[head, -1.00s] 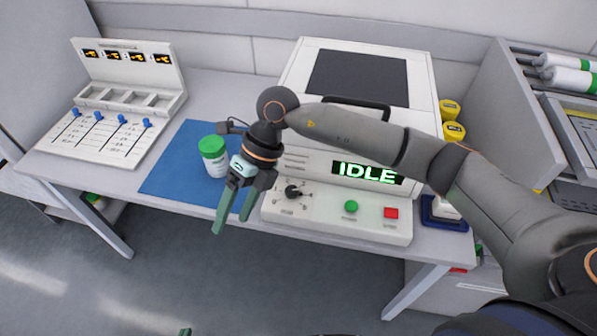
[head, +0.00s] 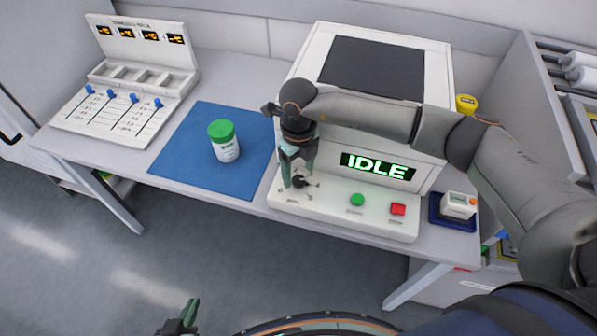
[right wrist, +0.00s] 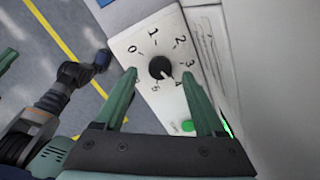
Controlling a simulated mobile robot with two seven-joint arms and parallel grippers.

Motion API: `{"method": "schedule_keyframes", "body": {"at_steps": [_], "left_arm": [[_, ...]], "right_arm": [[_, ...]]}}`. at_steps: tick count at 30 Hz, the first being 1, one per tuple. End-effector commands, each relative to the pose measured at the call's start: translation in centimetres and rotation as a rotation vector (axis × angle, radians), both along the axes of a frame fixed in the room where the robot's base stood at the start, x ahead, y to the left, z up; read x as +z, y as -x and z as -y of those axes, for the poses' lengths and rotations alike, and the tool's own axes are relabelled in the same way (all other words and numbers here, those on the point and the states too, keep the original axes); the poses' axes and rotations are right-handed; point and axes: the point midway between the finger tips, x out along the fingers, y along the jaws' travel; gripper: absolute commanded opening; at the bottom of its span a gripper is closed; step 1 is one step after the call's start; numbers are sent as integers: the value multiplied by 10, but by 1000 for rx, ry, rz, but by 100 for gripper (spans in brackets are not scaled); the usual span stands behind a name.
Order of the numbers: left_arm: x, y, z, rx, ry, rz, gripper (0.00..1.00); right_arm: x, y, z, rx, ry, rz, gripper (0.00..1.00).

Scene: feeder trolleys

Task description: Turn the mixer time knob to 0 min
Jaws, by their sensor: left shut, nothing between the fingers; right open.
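My right gripper (right wrist: 158,75) is open, with one green finger on each side of the knob in the right wrist view; contact cannot be told. The mixer display (head: 378,166) reads IDLE. My left gripper (head: 188,314) is shut and empty at the bottom edge, away from the table.
A green button (head: 357,200) and a red button (head: 398,209) sit right of the knob. A green-lidded jar (head: 225,146) stands on a blue mat (head: 180,165). A slider panel (head: 112,112) stands at the left. A blue tray (head: 437,212) holds a white box (head: 459,204).

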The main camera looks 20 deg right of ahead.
Motion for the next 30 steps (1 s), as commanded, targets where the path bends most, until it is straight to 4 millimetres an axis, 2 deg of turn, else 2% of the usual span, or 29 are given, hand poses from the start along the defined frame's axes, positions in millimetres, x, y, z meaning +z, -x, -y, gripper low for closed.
{"method": "schedule_keyframes", "body": {"at_steps": [3, 6, 15, 30], "left_arm": [[1, 0, 0, -1, -1, 0, 0], [1, 0, 0, -1, -1, 0, 0], [1, 0, -1, -1, -2, -1, 0], [1, 0, -1, -1, -2, -1, 0]], "right_arm": [[-14, 0, 0, -1, 0, -1, 72], [-20, 0, 0, -1, -1, 0, 72], [-22, 0, 0, 0, -2, 1, 72], [-22, 0, 0, 0, -2, 1, 17]]}}
